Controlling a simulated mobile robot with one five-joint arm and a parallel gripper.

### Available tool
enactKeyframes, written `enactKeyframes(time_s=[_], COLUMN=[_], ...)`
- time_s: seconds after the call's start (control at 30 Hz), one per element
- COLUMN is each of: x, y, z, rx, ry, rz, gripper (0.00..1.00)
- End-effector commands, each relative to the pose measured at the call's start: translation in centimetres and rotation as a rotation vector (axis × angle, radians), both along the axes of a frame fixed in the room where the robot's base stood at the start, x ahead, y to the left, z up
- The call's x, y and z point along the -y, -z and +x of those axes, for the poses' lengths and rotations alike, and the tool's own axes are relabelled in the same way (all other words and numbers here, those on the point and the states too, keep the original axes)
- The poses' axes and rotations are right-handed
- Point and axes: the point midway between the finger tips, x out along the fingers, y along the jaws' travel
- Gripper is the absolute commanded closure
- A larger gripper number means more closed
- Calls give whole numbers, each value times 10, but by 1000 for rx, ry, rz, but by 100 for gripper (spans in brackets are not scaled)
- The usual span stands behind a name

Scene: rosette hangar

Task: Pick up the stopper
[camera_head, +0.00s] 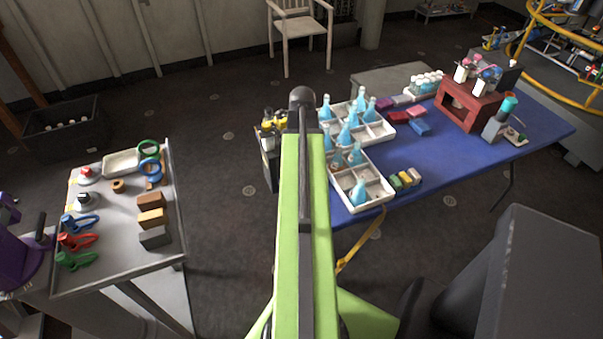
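No thing stands out for certain as the stopper. On the grey table (112,250) at the left, a small white piece with a red top (86,175) and one with a dark top (84,202) stand near the left edge. Several blue conical flasks (359,192) stand in white compartment trays (377,198) on the blue table; whether they carry stoppers is too small to tell. My green arm runs up the middle of the view to a dark rounded end and hides part of the trays' left side. I cannot make out my gripper's fingers.
The grey table also holds coloured clamps (77,240), rings (149,168), blocks (152,218) and a shallow tray (121,162). The blue table (450,150) bears a red stand (468,104). A dark crate (62,127) and pale chair (300,30) stand behind. Open floor separates the tables.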

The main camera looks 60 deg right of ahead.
Motion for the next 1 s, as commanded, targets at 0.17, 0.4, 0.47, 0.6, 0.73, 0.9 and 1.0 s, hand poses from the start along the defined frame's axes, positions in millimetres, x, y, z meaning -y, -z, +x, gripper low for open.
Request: enactKeyframes(time_s=[0.17, 0.4, 0.47, 0.6, 0.73, 0.9, 1.0], x=[1, 0, 0, 0, 0, 0, 0], y=[10, 9, 9, 9, 9, 9, 8], z=[0, 0, 0, 0, 0, 1, 1], rx=[0, 0, 0, 0, 0, 0, 0], ry=[0, 0, -1, -1, -1, -1, -1], rz=[0, 0, 0, 0, 0, 0, 0], gripper=[49, 66, 74, 92, 100, 100, 100])
